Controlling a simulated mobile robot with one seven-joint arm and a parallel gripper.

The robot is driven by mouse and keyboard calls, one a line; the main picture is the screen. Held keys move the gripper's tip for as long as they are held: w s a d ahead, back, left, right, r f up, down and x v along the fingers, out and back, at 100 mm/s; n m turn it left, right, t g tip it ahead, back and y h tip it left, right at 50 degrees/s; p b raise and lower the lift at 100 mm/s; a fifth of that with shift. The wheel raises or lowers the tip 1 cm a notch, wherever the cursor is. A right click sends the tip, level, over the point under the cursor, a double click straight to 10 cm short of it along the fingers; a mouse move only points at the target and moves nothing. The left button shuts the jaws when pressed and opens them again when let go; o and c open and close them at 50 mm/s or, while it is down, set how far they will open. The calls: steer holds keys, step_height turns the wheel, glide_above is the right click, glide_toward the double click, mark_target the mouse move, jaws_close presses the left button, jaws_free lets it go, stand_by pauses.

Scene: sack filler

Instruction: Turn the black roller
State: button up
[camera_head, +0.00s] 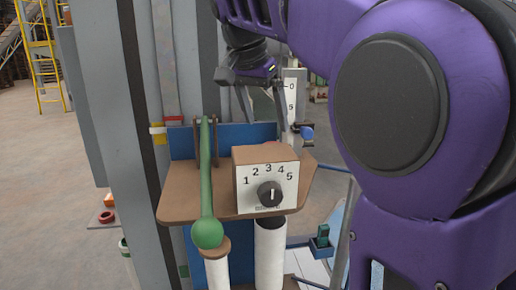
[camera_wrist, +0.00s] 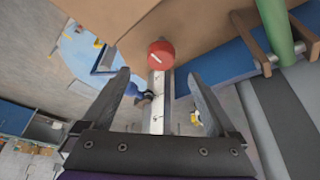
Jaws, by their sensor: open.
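A round black knob (camera_head: 270,194) with a white pointer mark, pointing up, sits on the front of a box with a white dial face (camera_head: 254,186) numbered 1 to 5. I see no other part that is clearly a black roller. My gripper (camera_head: 265,122) is open and empty, pointing down above and behind the dial box. In the wrist view my gripper (camera_wrist: 158,78) has its two fingers wide apart. A red round knob (camera_wrist: 161,55) with a white mark shows just beyond the fingertips; the black knob does not show there.
A green lever (camera_head: 206,170) with a ball end stands left of the dial box on a brown shelf (camera_head: 185,204). A white scale strip (camera_head: 291,100) with a black and blue part (camera_head: 304,131) stands behind. White cylinders (camera_head: 270,255) hang below. A grey column (camera_head: 105,100) is at left.

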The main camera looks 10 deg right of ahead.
steer(key=b+x, duration=0.1)
steer(key=x, duration=0.6)
steer(key=shift+w+d+f, duration=0.1)
steer(key=shift+w+f, duration=0.15)
steer(key=shift+f, duration=0.05)
steer(key=c, duration=1.4)
steer(key=shift+o, duration=0.2)
